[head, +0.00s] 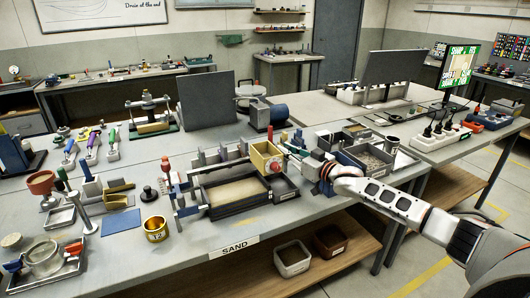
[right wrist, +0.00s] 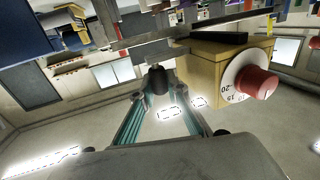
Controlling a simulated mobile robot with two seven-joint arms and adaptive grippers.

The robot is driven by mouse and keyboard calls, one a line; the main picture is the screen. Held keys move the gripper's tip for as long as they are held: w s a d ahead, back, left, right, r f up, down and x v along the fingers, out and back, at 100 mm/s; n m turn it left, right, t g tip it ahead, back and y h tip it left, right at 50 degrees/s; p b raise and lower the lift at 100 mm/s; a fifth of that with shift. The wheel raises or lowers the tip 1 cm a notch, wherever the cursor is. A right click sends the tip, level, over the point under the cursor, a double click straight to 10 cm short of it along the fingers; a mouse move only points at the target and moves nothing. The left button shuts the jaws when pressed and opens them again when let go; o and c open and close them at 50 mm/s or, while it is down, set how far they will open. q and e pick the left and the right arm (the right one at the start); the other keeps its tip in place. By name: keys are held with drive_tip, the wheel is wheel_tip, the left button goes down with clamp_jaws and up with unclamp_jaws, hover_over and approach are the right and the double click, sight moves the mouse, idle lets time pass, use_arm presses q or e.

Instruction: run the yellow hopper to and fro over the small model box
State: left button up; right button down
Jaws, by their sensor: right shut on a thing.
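The yellow hopper (head: 261,158), with a red knob on its front, sits over the right end of the small model box (head: 233,207). The box is a dark-walled tray with a flat sand-coloured bed. My right gripper (head: 291,151) reaches in from the right beside the hopper. In the right wrist view the hopper (right wrist: 205,62) shows its red knob and white numbered dial. There the teal fingers of my right gripper (right wrist: 158,85) close on a dark grip next to the hopper. Whether the hopper touches the box is hard to tell. My left gripper is out of view.
A dark tray (head: 284,190) adjoins the box on the right. A grey-filled tray (head: 370,158) stands farther right, near my arm. A yellow tin (head: 155,229) and a blue mat (head: 121,223) lie to the left. Dark upright panels (head: 206,101) stand behind.

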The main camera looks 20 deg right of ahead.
drive_tip(key=d, duration=0.9)
drive_tip(key=shift+w+b, duration=0.15)
drive_tip(key=shift+b, duration=0.15)
drive_tip(key=c, duration=2)
unclamp_jaws()
drive_tip(key=shift+d, duration=0.1)
drive_tip(key=shift+o, duration=0.2)
drive_tip(key=v, duration=1.2)
